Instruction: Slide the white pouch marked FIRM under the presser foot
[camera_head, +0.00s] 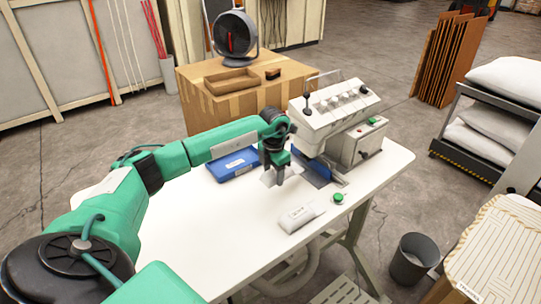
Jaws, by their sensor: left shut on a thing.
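My left gripper (276,160) reaches in from the left over the white table, pointing down. It is shut on a small white pouch (268,178), which hangs tilted above the table top. Another white pouch (300,215) with small dark print lies near the table's front edge. The print is too small to read, so I cannot tell which pouch is marked FIRM. The white sewing machine (334,115) stands just right of my gripper. A blue plate (316,174) lies at its base; the presser foot is not clearly visible. My right gripper is out of view.
A blue tray (235,164) lies left of my gripper on the white table (205,228). A green button (338,198) sits near the front edge. A cardboard box (240,100) with a fan stands behind. The table's left front is clear.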

